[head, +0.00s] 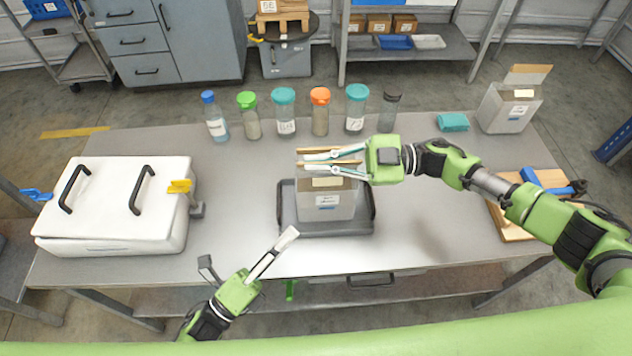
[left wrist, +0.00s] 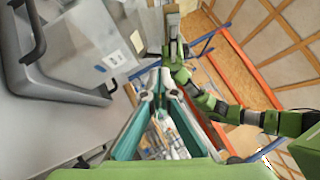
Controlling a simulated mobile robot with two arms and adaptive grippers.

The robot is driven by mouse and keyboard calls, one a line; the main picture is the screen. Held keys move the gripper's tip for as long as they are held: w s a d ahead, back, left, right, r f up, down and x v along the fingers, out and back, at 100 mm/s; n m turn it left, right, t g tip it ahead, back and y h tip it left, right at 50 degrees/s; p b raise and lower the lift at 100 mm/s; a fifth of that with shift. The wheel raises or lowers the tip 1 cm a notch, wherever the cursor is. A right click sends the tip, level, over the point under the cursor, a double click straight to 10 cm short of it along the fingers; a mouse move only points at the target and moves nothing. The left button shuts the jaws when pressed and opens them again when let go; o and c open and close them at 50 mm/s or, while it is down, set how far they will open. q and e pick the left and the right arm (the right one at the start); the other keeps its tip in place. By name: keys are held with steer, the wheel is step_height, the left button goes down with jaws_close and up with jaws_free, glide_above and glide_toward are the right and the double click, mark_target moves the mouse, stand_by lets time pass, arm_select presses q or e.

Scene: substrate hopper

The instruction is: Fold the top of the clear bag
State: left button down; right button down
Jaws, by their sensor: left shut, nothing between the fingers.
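A pale grey, box-shaped bag (head: 325,208) with a white label stands upright in a dark grey tray (head: 370,222) at the middle of the table. The bag also shows in the left wrist view (left wrist: 115,58). My right gripper (head: 318,160) reaches over the bag's top from the right. Its fingers lie across the top beside thin tan strips; whether they clamp the bag is unclear. The fingers hide part of the bag's top. My left gripper (head: 290,236) is shut and empty at the table's front edge, apart from the bag. Its fingertips (left wrist: 162,75) meet in the left wrist view.
Several lidded bottles (head: 285,112) stand along the back. A white lidded bin (head: 110,205) with black handles fills the left. Another pale box-shaped container (head: 508,108) and a teal block (head: 453,121) are back right. A wooden board (head: 510,220) lies right. Table left of the tray is clear.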

arm_select(q)
steer(key=w+d+r, duration=0.5)
steer(key=w+d, duration=0.2)
steer(key=w, duration=0.3)
steer(key=shift+r, duration=0.2)
steer(key=shift+w+r, duration=0.25)
steer(key=shift+w, duration=0.45)
arm_select(e)
steer(key=shift+f, duration=0.1)
steer(key=c, duration=2.3)
jaws_free()
steer(key=shift+s, duration=0.15)
steer(key=shift+d, duration=0.1)
